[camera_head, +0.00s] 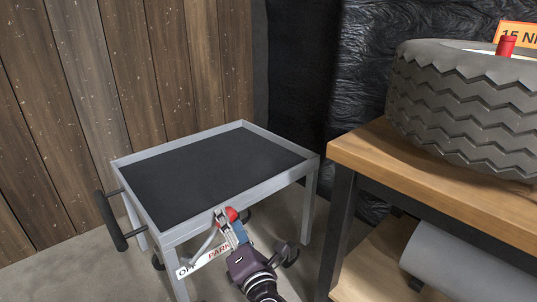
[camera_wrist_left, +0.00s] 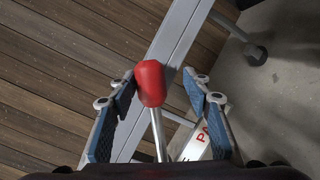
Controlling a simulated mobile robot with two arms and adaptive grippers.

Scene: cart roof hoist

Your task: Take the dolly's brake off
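The dolly is a grey-framed cart (camera_head: 284,178) with a black top, standing near the plank wall. Its brake lever has a red knob (camera_head: 232,214) at the front edge. Below it, a white label plate (camera_head: 200,262) reads "OF…" at left and "PARK" in red at right; the lever is by the PARK end. My left gripper (camera_head: 236,232) is at the knob. In the left wrist view the red knob (camera_wrist_left: 150,83) and its metal rod stand between the open fingers (camera_wrist_left: 160,93), with gaps on both sides. My right gripper is not in view.
A wooden workbench (camera_head: 440,185) with a large tyre (camera_head: 465,105) stands close on the right; a grey roll (camera_head: 460,265) lies on its lower shelf. A black push handle (camera_head: 110,220) sticks out at the dolly's left. Bare floor shows at the lower left.

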